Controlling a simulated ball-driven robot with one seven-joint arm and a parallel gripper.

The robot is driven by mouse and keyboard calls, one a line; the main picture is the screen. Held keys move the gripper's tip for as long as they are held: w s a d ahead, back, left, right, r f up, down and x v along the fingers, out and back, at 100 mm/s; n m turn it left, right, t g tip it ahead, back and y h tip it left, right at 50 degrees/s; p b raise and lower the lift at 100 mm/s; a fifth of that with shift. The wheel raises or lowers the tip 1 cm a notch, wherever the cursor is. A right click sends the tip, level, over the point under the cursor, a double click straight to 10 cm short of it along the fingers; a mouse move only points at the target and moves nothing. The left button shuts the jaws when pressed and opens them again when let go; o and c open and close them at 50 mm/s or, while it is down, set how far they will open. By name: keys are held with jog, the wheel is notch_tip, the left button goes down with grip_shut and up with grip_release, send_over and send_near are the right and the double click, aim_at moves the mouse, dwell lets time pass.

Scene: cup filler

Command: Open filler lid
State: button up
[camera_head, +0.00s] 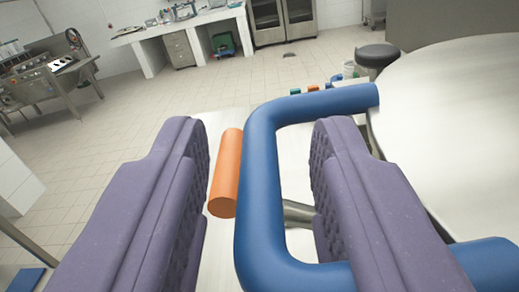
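A thick blue tubular handle (260,195) bends in a U shape, and its ends run right toward a large pale round surface (460,110), which looks like the filler lid. My gripper (262,140) has two purple padded fingers, spread apart. The handle's long bar lies between the fingers, with a gap on the right side and a wider gap on the left. An orange cylinder (224,170) also shows between the fingers, left of the bar.
A pale flat surface (215,250) lies below the fingers. Small coloured items (312,88) and a dark round stool (377,56) stand beyond the handle. A counter (185,25) and metal cabinets line the back wall. A machine (55,70) stands at left. The tiled floor between is open.

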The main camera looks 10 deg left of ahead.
jog(key=shift+c, duration=0.2)
grip_shut()
jog(key=shift+r, duration=0.1)
